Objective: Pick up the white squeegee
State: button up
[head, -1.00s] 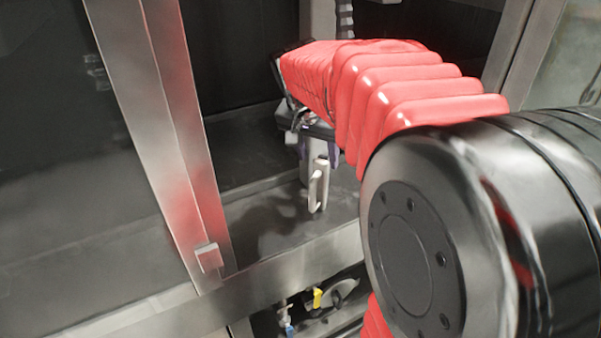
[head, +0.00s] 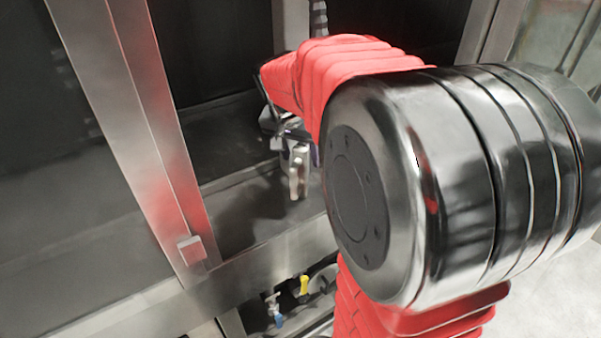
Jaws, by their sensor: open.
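My gripper (head: 297,148) is inside the steel-framed opening, at the end of my red-sleeved arm. It is small in the picture and partly hidden by the arm, and its jaws are open. A pale upright piece, which looks like the white squeegee (head: 298,178), shows just below the gripper, above the floor of the opening. The gripper overlaps its upper part in the picture. I cannot tell whether they touch, and the squeegee's full shape is hidden.
A steel post (head: 150,130) with a small block stands left of the arm. A steel sill (head: 250,252) crosses below the opening. Under it are a yellow-handled valve (head: 304,285) and a blue fitting (head: 277,318). A grey vertical column (head: 290,25) stands behind the gripper.

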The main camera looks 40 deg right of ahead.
grip_shut()
dwell(0.7)
